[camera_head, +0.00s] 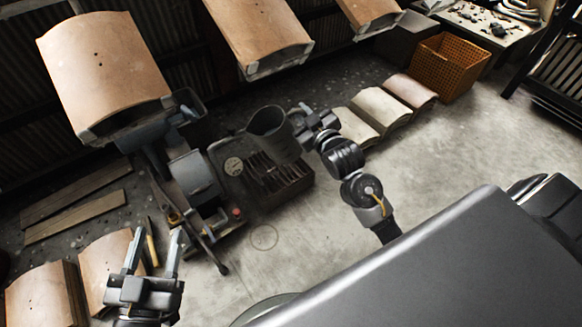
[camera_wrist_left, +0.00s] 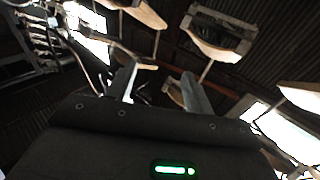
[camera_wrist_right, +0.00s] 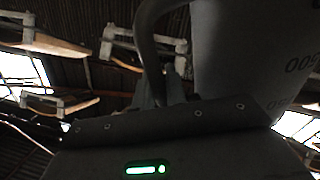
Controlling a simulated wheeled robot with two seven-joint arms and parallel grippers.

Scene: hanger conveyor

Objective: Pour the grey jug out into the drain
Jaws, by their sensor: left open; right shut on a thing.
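The grey jug (camera_head: 272,133) is held up in the middle of the head view, slightly tilted, with its opening showing at the top. My right gripper (camera_head: 303,120) is shut on the jug at its right side. In the right wrist view the jug's wall (camera_wrist_right: 240,55) with dark printed digits and its curved handle (camera_wrist_right: 146,50) stand over the gripper. The drain, a dark slatted grate (camera_head: 285,178), is below the jug and partly hidden by it. My left gripper (camera_head: 153,242) is open and empty at the lower left, pointing up.
Curved tan panels (camera_head: 105,75) hang from above at the back. More panels (camera_head: 378,108) lie on the floor to the right, near an orange crate (camera_head: 446,67). The floor in front of the drain is clear.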

